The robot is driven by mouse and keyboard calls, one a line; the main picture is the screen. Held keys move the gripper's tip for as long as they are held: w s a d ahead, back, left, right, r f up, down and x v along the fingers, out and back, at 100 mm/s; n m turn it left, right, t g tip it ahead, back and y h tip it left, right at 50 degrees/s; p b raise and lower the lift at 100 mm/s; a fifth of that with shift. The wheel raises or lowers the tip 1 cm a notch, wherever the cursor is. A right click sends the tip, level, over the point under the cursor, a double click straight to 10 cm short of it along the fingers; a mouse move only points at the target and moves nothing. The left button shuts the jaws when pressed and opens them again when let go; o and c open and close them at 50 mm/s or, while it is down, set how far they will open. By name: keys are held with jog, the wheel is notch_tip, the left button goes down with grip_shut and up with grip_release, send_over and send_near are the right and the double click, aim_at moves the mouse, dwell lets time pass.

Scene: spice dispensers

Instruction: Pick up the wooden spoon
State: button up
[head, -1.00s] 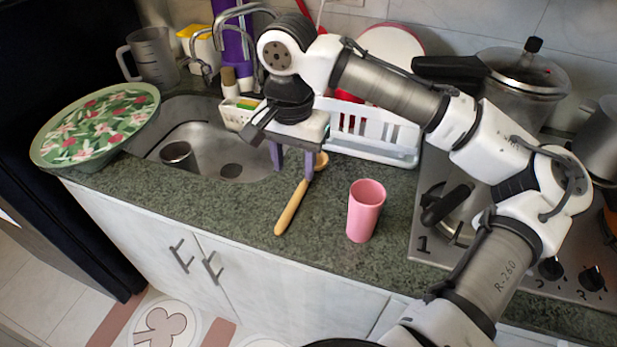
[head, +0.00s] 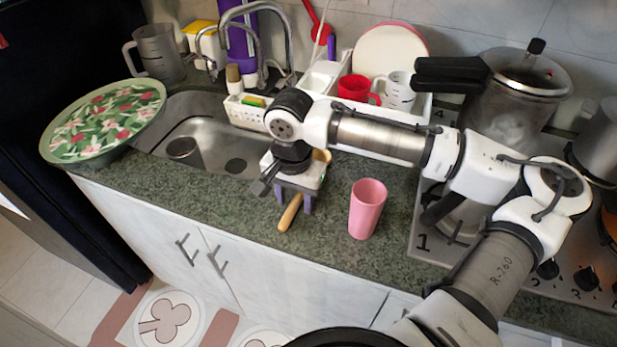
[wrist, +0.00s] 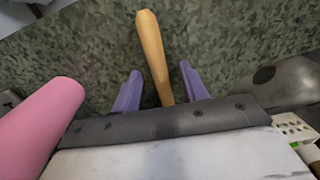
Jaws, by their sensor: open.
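The wooden spoon lies on the green speckled counter (head: 225,210). In the head view its handle (head: 290,213) points toward the front edge, and my gripper hides its middle. In the wrist view the handle (wrist: 152,50) runs between the two purple fingers, apart from both. My gripper (head: 293,204) is over the spoon, pointing down, and it also shows in the wrist view (wrist: 160,85). It is open with nothing held. I cannot tell how far the fingertips are above the counter.
A pink cup (head: 367,209) stands close to the right of my gripper. A stove (head: 430,235) with a pot (head: 520,90) is at the right. Counter between spoon and front edge is clear.

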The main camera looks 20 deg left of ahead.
jog(key=shift+c, duration=0.4)
grip_shut()
